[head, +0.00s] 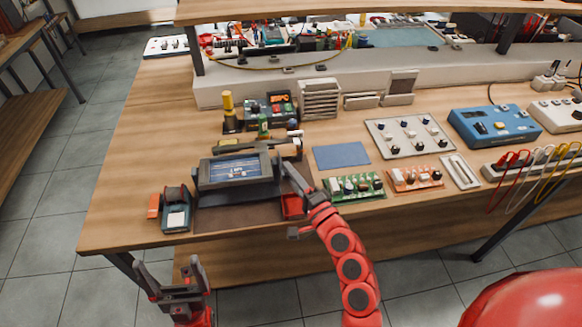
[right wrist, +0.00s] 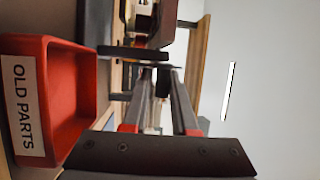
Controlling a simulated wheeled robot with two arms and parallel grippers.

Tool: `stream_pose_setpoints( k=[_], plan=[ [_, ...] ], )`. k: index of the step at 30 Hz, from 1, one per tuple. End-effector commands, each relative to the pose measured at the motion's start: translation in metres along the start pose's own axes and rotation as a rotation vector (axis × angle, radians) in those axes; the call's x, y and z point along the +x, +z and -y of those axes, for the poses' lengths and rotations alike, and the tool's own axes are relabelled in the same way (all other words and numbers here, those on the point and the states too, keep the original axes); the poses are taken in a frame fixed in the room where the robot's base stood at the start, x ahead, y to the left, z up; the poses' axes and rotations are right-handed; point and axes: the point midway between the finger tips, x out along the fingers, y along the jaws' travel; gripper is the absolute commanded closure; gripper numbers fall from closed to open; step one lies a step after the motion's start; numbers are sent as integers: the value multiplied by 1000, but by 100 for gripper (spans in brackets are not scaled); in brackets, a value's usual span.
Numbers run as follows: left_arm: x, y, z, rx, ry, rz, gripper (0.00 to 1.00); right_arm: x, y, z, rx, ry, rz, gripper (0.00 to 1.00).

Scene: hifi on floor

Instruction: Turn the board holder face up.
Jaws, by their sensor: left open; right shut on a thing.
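The board holder seems to be the dark and brown long piece (head: 284,150) behind the tablet-like screen in the head view. It lies tilted, and the screen hides part of it. My right gripper (head: 290,172) reaches in at the right side of the screen. In the right wrist view its fingers (right wrist: 162,72) are shut on a small dark block (right wrist: 162,82), which looks like part of the holder. The exact contact is hard to see. My left gripper (head: 166,270) is open and empty, in front of and below the table's front edge.
The red OLD PARTS bin (right wrist: 65,90) is close beside my right gripper; it also shows in the head view (head: 292,207). The screen (head: 235,169) stands on a dark base. A blue mat (head: 341,156), green board (head: 354,187) and small dark device (head: 176,212) are nearby.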

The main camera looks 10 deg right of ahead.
Motion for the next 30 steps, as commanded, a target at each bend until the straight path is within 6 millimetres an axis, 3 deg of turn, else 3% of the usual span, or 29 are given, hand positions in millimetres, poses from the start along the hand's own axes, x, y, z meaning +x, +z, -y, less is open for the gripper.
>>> stream_pose_setpoints(
  k=[1, 15, 21, 30],
  plan=[
    [23, -4, 1, 0, 0, 0, 0, 2, -4, 24, 10, -2, -10, 100],
    [148, -25, 7, 0, 0, 0, 0, 10, -9, 42, 127, 278, -13, 100],
    [182, -31, 9, 0, 0, 0, 0, 13, -10, 41, 167, 374, -12, 100],
    [203, -34, 10, 0, 0, 0, 0, 15, -11, 36, 195, 446, -13, 100]
  ],
)
